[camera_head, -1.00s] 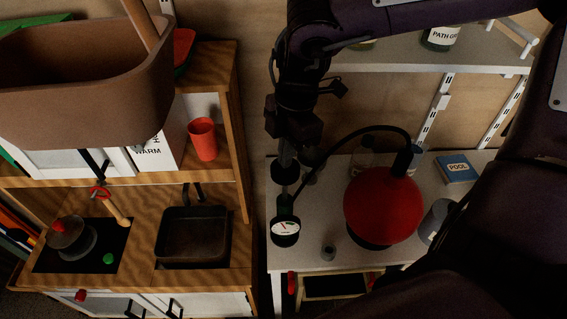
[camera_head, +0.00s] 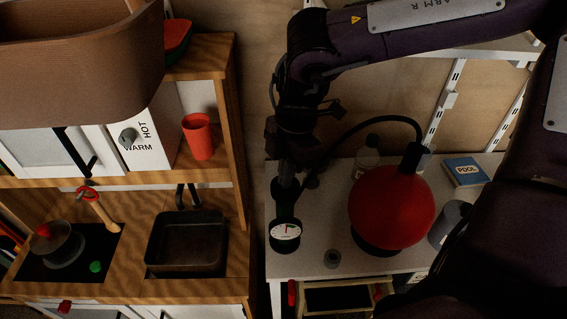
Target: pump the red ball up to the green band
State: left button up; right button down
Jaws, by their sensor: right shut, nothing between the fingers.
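The red ball (camera_head: 391,211) sits on a dark base on the white table, with a black hose arching from its top towards the pump (camera_head: 285,205). The pump is a dark upright cylinder at the table's left. A round white gauge (camera_head: 285,231) with a red needle pointing about straight up is at its front. I cannot make out a green band on it. My right gripper (camera_head: 287,170) is shut and empty, pointing down right over the pump's top. The pump handle is mostly hidden, and contact is hard to tell. My left gripper is out of view.
A blue book (camera_head: 465,171) and a grey cup (camera_head: 452,218) stand right of the ball.

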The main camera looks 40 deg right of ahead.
jog(key=shift+f+b, duration=0.5)
jog(key=shift+f, duration=0.15)
jog(key=shift+r, duration=0.1)
notch_tip(320, 180, up, 7)
jog(key=p, duration=0.5)
jog(key=shift+r, duration=0.2)
notch_tip(320, 180, up, 7)
jog(key=p, duration=0.4)
jog(key=shift+p, duration=0.4)
